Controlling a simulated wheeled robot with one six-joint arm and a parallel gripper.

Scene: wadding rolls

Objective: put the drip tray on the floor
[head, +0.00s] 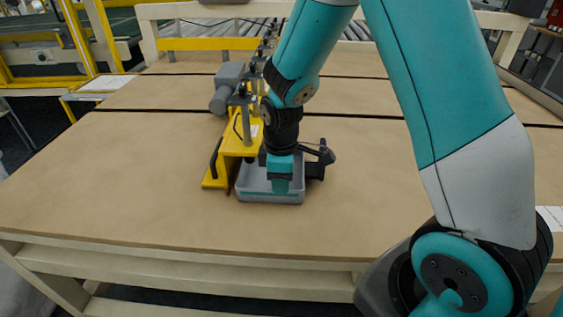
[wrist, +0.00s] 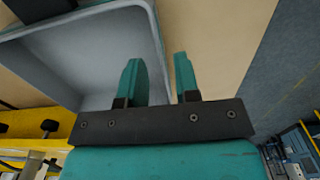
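The drip tray (head: 255,196) is a grey, shallow, open box on the brown tabletop, in front of the yellow machine. In the wrist view its empty-looking inside (wrist: 95,55) fills the upper left. My gripper (head: 281,187) reaches down at the tray's near side in the head view. In the wrist view the two teal fingers of my gripper (wrist: 161,75) stand apart. The left finger is over the tray's inside and the right finger is outside its wall. The wall lies between them, with a gap beside the right finger. The arm hides part of the tray in the head view.
The yellow machine (head: 231,150) with a grey motor (head: 224,88) stands just behind and left of the tray. The tabletop (head: 120,180) is clear to the left and front. Dark floor shows below.

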